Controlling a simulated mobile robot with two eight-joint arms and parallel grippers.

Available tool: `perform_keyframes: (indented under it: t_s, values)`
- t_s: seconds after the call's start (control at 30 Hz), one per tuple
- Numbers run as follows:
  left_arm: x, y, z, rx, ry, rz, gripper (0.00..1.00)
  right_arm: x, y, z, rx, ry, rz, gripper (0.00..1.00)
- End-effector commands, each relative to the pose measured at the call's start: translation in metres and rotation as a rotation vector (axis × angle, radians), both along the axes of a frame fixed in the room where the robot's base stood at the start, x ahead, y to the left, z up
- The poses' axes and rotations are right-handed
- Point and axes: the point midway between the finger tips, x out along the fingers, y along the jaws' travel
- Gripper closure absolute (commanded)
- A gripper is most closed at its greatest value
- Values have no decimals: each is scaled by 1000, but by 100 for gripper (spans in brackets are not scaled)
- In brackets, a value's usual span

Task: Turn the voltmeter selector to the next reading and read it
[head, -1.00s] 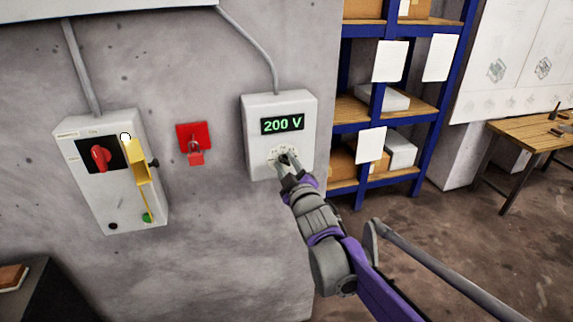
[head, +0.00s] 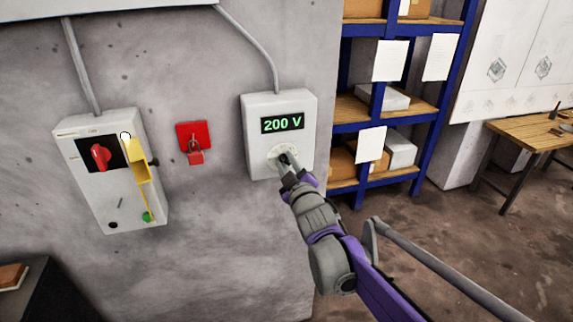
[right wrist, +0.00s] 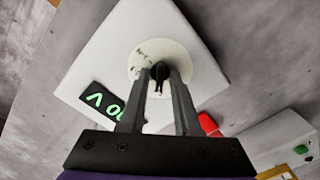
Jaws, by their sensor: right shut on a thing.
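The voltmeter (head: 257,108) is a white box on the grey wall, and its green display (head: 283,124) reads 200 V. Below the display is a pale round dial with a dark selector knob (right wrist: 160,72) at its centre. My right gripper (head: 287,163) reaches up to the dial from below. In the right wrist view its two fingers (right wrist: 160,85) are shut on the knob, one on each side. The marks on the dial are too small to read, and the fingers partly hide it. The wrist view shows part of the display (right wrist: 105,102), turned. My left gripper is not in view.
Left of the voltmeter, a red padlock (head: 195,157) hangs on a red plate. Further left is a white switch box (head: 125,205) with a red rotary handle (head: 100,155) and a yellow part (head: 141,165). Blue shelving (head: 428,120) and a wooden table (head: 535,135) stand at the right.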

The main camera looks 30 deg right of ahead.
Motion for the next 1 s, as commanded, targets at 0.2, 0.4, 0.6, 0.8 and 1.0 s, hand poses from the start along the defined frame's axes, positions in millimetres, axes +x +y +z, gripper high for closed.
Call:
perform_keyframes:
  t_s: [0.2, 0.4, 0.6, 0.8, 1.0]
  values:
    - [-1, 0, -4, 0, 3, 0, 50, 0, 0, -1, 128, -31, 0, 100]
    - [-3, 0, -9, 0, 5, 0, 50, 0, 0, -1, 294, -71, 0, 100]
    - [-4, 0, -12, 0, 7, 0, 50, 0, 0, -1, 455, -109, 0, 100]
    - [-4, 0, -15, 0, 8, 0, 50, 0, 0, -1, 584, -141, 0, 100]
    - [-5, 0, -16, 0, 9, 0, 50, 0, 0, -1, 669, -161, 0, 100]
